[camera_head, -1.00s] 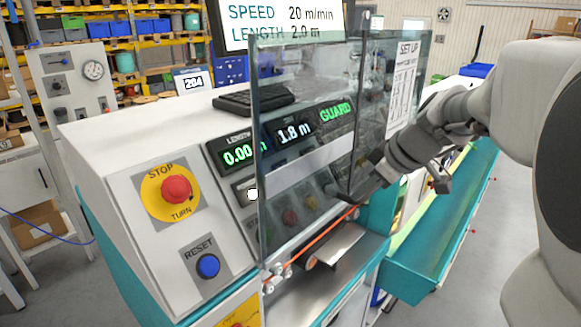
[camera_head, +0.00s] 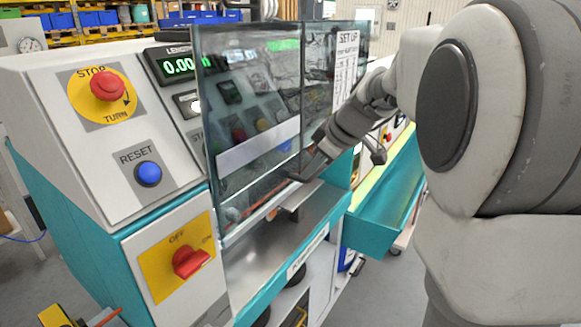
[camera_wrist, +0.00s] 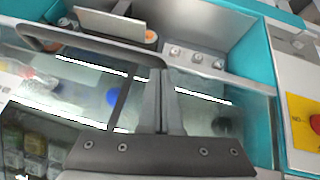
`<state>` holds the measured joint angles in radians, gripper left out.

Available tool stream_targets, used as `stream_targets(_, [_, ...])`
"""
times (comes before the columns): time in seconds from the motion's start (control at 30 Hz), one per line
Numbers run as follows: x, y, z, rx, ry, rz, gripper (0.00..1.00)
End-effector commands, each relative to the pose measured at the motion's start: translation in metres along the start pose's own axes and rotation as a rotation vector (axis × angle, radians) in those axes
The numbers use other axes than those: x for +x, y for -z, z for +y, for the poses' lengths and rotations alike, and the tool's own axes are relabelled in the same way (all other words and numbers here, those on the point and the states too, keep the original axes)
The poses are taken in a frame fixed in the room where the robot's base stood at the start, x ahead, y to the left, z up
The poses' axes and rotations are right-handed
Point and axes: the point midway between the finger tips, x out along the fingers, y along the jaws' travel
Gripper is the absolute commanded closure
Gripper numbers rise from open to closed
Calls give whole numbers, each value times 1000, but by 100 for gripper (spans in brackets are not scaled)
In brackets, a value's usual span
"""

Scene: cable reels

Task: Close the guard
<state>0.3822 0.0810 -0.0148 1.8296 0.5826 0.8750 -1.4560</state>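The guard (camera_head: 235,125) is a clear panel with a pale strip across it. In the head view it hangs in front of the machine's control face, its lower edge close to the steel ledge. My gripper (camera_head: 304,170) is at the guard's lower right part in the head view. In the wrist view my gripper's fingers (camera_wrist: 160,80) lie close together and look shut. A dark curved bar (camera_wrist: 95,47) meets the fingertips there; I cannot tell whether it is held between them or only touched.
The stop button (camera_head: 107,86), blue reset button (camera_head: 148,173) and red rotary switch (camera_head: 190,262) are on the left panels. A steel ledge (camera_head: 262,250) runs below the guard. A teal trough (camera_head: 375,232) extends at right. My arm covers the right side.

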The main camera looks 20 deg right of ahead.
Motion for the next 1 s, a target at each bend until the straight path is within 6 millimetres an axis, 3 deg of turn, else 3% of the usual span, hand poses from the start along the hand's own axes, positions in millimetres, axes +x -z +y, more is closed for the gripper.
stream_targets(0.03, [19,-13,-4,1,2,-3,100])
stream_targets(1.0, [169,-112,-39,0,1,-1,100])
